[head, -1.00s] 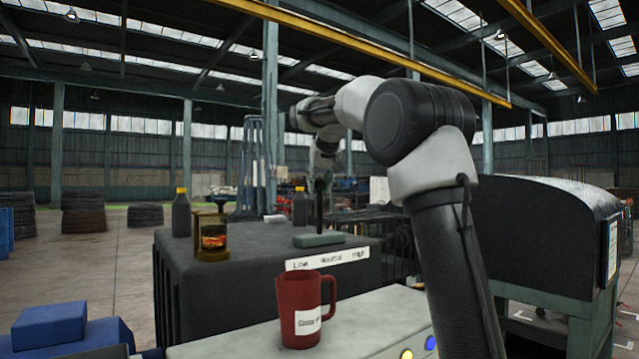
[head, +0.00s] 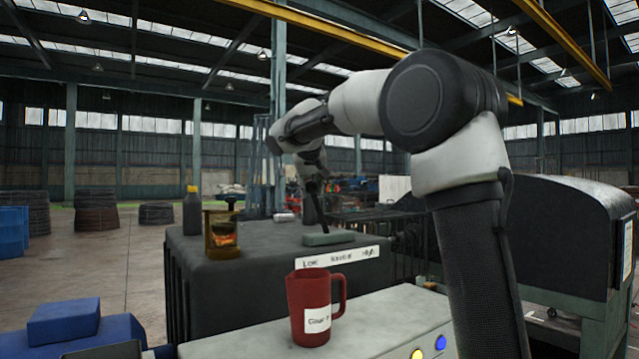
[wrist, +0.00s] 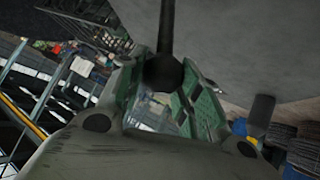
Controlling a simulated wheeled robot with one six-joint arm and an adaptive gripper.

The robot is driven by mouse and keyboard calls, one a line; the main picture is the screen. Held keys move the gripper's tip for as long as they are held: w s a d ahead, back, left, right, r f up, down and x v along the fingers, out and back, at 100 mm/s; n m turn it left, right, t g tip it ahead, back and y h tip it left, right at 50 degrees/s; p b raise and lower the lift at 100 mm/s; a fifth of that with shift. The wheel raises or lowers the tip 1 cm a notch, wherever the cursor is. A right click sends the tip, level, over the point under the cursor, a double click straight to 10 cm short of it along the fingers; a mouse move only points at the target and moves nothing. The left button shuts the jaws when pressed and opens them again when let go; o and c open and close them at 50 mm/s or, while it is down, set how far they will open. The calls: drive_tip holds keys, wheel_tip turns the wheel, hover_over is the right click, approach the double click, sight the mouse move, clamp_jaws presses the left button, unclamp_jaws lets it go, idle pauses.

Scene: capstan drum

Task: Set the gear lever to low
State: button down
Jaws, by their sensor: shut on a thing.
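The gear lever (head: 317,208) is a dark rod standing in a grey-green base (head: 328,239) on top of a dark housing. It leans left, toward the "Low" end of the white label plate (head: 338,257), which reads Low, Neutral, High. My gripper (head: 312,182) is at the lever's upper end, coming down from above. In the wrist view the dark rod (wrist: 167,30) runs to a dark round end between the two greenish fingers of my gripper (wrist: 162,75), which is shut on it. The fingertips are too small to make out in the head view.
A red mug (head: 312,305) stands on the pale cabinet in front, near yellow and blue buttons. A brass lantern-like object (head: 222,235) and a dark bottle (head: 192,212) stand on the housing's left side. The housing top (head: 265,235) between them and the lever is mostly bare.

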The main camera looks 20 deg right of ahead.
drive_tip(key=shift+s+a+f, duration=0.1)
drive_tip(key=shift+a+f, duration=0.15)
drive_tip(key=shift+a, duration=0.2)
drive_tip(key=shift+s+a+f, duration=0.1)
drive_tip(key=shift+a+f, duration=0.15)
drive_tip(key=shift+a, duration=0.2)
drive_tip(key=shift+a+f, duration=0.1)
drive_tip(key=shift+f, duration=0.2)
drive_tip(key=c, duration=1.1)
unclamp_jaws()
drive_tip(key=shift+a, duration=0.25)
drive_tip(key=shift+o, duration=0.2)
drive_tip(key=shift+r, duration=0.15)
drive_tip(key=v, duration=1.2)
